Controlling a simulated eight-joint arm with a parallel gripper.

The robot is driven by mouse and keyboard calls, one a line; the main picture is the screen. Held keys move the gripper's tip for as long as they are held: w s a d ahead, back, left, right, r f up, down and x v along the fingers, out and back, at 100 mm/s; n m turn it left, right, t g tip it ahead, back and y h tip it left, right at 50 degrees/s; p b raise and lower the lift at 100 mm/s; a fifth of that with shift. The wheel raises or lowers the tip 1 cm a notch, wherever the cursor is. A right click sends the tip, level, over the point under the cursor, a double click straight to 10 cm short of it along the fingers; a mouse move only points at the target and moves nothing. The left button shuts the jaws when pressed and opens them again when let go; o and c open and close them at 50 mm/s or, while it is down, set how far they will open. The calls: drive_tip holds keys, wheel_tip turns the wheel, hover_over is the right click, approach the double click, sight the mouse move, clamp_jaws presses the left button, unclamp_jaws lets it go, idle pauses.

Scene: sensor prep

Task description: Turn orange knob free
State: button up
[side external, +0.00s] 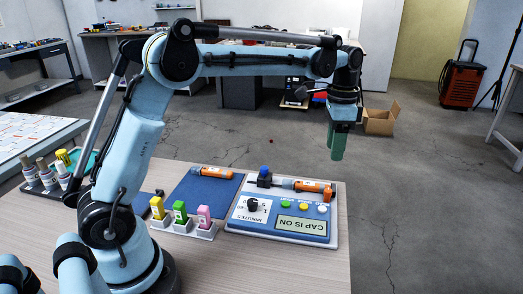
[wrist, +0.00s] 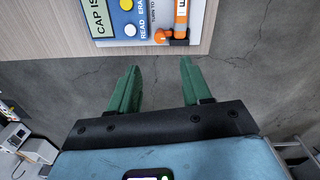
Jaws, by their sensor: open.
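The orange knob (wrist: 162,37) shows at the lower edge of the panel in the wrist view, beside an orange-bodied pen-like device (wrist: 182,14). In the side view the device (side external: 305,186) lies along the back of the blue-and-white panel (side external: 236,226), its orange end at the right; the knob (side external: 327,193) is small there. The panel's display (side external: 300,227) reads "CAP IS ON". My gripper (side external: 337,150) hangs above and beyond the panel, pointing down. Its green fingers (wrist: 160,72) are apart and empty, clear of the knob.
A second orange-and-grey device (side external: 212,172) lies on a blue mat (side external: 200,195). Yellow, green and pink blocks (side external: 180,212) stand in white holders left of the panel. Bottles (side external: 48,172) stand at the far left. Bare floor lies past the table edge under my gripper.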

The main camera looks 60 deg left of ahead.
sight(328, 190)
wheel_tip(328, 190, down, 12)
drive_tip(key=shift+s+d+r, duration=0.1)
drive_tip(key=shift+d, duration=0.05)
idle(0.3)
clamp_jaws()
